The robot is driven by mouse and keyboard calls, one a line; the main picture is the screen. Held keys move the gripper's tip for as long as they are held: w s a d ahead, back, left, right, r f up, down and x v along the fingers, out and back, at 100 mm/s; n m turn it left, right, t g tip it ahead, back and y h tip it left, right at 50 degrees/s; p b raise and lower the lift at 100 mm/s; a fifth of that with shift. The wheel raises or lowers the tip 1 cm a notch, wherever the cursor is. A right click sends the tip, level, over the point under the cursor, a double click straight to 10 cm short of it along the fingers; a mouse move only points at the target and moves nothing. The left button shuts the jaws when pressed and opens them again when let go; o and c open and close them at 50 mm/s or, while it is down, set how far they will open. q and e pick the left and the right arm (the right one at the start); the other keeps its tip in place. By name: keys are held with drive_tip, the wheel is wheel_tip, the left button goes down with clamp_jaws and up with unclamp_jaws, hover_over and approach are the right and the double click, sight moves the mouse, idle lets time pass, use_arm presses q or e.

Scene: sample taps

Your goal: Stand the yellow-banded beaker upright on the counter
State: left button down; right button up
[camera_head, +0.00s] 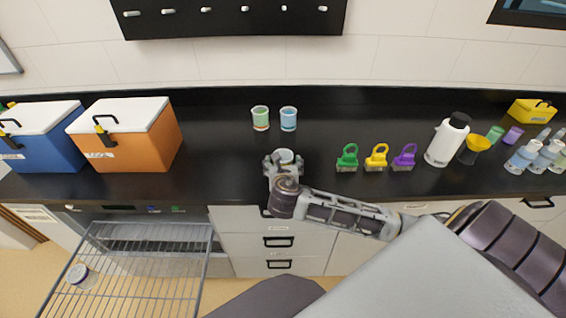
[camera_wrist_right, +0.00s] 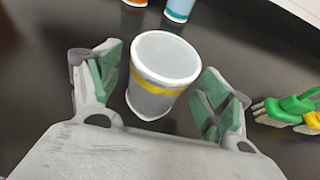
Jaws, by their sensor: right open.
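The yellow-banded beaker (camera_wrist_right: 163,80) stands upright on the black counter (camera_wrist_right: 50,30) in the right wrist view, greyish white with a yellow band. In the head view the beaker (camera_head: 285,156) shows only its upper part, the rest hidden by my gripper. My right gripper (camera_head: 282,165) is open, with its fingers on either side of the beaker. In the right wrist view my right gripper (camera_wrist_right: 161,88) shows gaps between both fingers and the beaker. My left gripper is not in view.
Two beakers, one green-tinted (camera_head: 260,118) and one blue (camera_head: 288,119), stand behind. Orange (camera_head: 140,140) and blue (camera_head: 48,145) boxes stand left. An open wire rack (camera_head: 140,270) is below left.

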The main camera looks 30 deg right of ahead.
drive_tip(key=v, duration=0.9)
drive_tip(key=shift+s+a+r, duration=0.1)
drive_tip(key=shift+s, duration=0.2)
idle(0.5)
